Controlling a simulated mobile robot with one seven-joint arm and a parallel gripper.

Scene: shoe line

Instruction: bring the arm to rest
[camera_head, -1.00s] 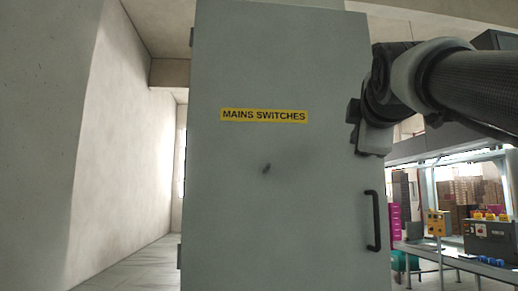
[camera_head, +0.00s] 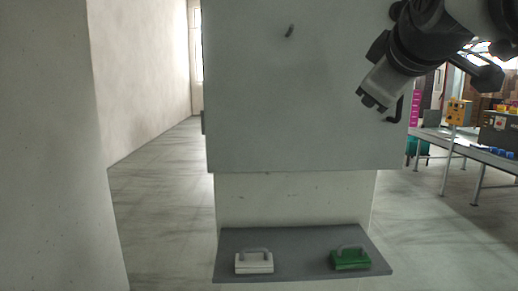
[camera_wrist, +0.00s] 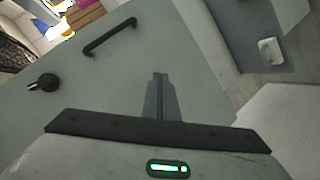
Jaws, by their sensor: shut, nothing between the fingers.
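My gripper (camera_head: 370,101) is at the upper right of the head view, angled down and left in front of the grey cabinet (camera_head: 290,110), near its black door handle (camera_head: 398,106). In the wrist view my gripper (camera_wrist: 160,76) has its fingers together with nothing between them. The cabinet door fills much of that view, with the handle (camera_wrist: 110,37) at the upper left. I cannot tell whether the gripper touches the door.
Below the cabinet a grey shelf (camera_head: 300,262) bears a white handled block (camera_head: 254,263) and a green one (camera_head: 350,259). A wall (camera_head: 50,150) stands close on the left. A workbench (camera_head: 470,152) is at the right. Floor is open on both sides of the cabinet.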

